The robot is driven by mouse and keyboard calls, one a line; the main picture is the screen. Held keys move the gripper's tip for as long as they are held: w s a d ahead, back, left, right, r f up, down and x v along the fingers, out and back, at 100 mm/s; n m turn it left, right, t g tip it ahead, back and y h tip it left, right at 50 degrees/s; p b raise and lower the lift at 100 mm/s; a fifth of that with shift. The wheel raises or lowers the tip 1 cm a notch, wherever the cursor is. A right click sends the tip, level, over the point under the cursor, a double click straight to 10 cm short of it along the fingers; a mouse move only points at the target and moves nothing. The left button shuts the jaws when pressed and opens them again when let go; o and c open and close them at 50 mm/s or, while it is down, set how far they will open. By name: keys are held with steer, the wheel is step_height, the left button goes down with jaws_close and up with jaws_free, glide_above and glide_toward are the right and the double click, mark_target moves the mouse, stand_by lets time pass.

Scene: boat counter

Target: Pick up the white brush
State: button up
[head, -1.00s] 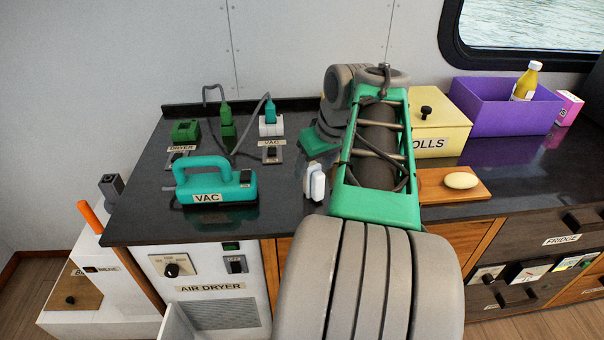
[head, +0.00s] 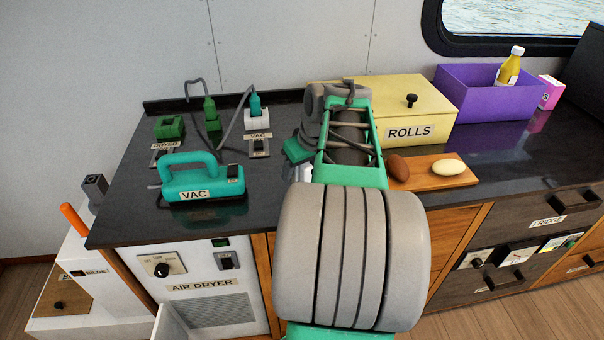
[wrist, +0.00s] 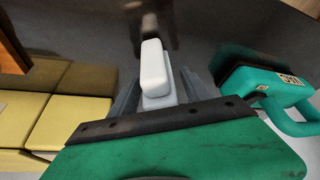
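The white brush (wrist: 154,68) stands on the dark counter in the wrist view, between the two grey fingers of my gripper (wrist: 160,92). The fingers look spread to either side of it, and I cannot tell whether either one touches it. In the head view only a pale bit of the brush (head: 305,172) shows at the left side of my arm.
The teal VAC (head: 201,186) lies left of the brush. The yellow ROLLS box (head: 432,112) is to the right, with a wooden board (head: 427,183) holding a brown and a cream oval piece. A purple bin (head: 477,102) stands farther right. Counter between VAC and brush is clear.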

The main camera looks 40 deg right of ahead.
jaws_close()
stand_by(0.4)
steer(key=shift+r, duration=0.15)
steer(key=shift+r, duration=0.25)
step_height(320, 180, up, 3)
steer(key=shift+s+f, duration=0.1)
steer(key=s+r, duration=0.1)
steer(key=r, duration=0.1)
steer(key=s+r, duration=0.2)
steer(key=shift+s+a+r, duration=0.2)
steer(key=shift+s, duration=0.1)
steer(key=s+a+r+p, duration=0.2)
steer(key=s+r, duration=0.3)
steer(key=s, duration=0.5)
